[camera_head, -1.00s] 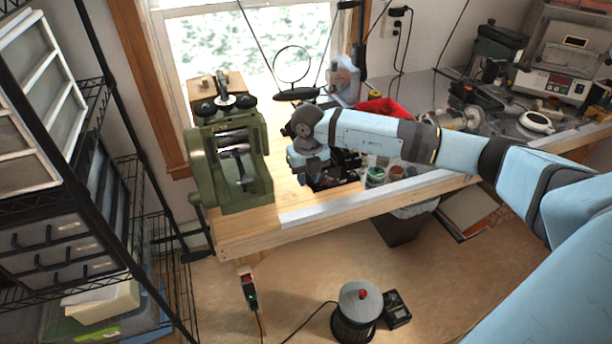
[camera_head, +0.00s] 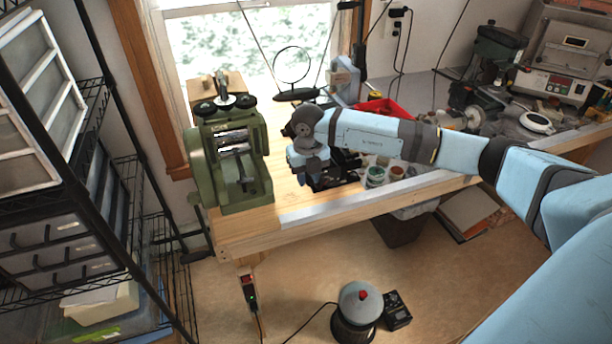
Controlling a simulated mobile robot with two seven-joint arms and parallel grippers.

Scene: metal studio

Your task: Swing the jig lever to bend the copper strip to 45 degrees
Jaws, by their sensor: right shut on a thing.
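My right gripper (camera_head: 308,176) points down at the bench, just right of the green rolling mill. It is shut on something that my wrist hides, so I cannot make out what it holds. Directly behind and right of it is a dark, low cluster (camera_head: 346,163) on the bench, partly covered by my forearm. I cannot tell whether this is the jig. The copper strip, its bend angle and the lever cannot be made out. My left gripper is not in view.
The green rolling mill (camera_head: 226,165) stands close left of my gripper. Small jars (camera_head: 376,176) and a red bin (camera_head: 378,108) lie near my forearm. A metal strip runs along the bench's front edge (camera_head: 350,204). Bare wood (camera_head: 285,198) shows between mill and gripper.

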